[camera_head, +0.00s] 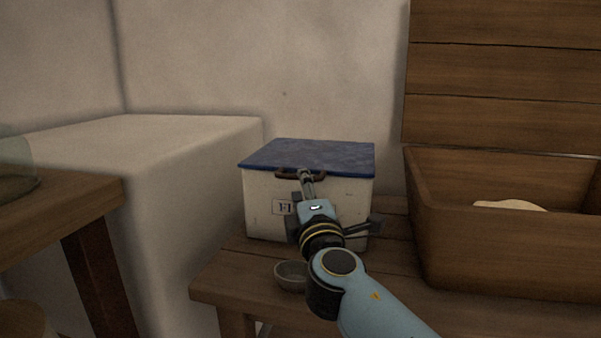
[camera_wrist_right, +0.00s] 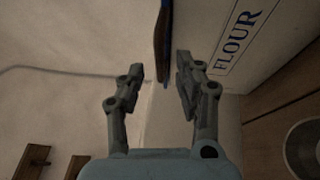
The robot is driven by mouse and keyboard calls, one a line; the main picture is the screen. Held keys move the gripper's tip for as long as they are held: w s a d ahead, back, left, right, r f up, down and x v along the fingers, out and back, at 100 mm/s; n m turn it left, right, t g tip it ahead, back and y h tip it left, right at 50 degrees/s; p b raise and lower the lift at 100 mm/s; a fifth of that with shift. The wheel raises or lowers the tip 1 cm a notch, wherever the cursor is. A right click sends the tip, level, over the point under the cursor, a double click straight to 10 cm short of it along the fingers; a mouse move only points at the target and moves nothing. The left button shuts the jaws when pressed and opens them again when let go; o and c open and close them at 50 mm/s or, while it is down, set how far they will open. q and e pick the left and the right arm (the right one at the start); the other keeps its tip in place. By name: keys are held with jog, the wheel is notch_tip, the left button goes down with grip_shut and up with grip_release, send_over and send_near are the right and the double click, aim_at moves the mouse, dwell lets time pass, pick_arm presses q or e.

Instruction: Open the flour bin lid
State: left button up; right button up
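The flour bin (camera_head: 258,213) is a white box with a lettered label, standing on a wooden bench. Its blue lid (camera_head: 320,155) lies flat and closed on top. A brown handle (camera_head: 287,174) sits at the lid's front edge. My right gripper (camera_head: 307,175) is at this handle, in front of the bin. In the right wrist view its fingers (camera_wrist_right: 160,75) are apart, with the brown handle (camera_wrist_right: 159,45) edge-on between them and gaps visible at both sides. The word FLOUR shows on the bin (camera_wrist_right: 275,25) there. My left gripper is not in view.
A small bowl (camera_head: 291,277) stands on the bench (camera_head: 240,268) below my right wrist. A large wooden trough (camera_head: 500,255) holding something pale is close on the right. A white block (camera_head: 190,150) and a table (camera_head: 70,215) are at left.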

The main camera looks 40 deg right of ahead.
jog(key=x, duration=0.4)
jog(key=shift+w+d, duration=0.1)
jog(key=shift+w, duration=0.1)
grip_shut()
dwell(0.3)
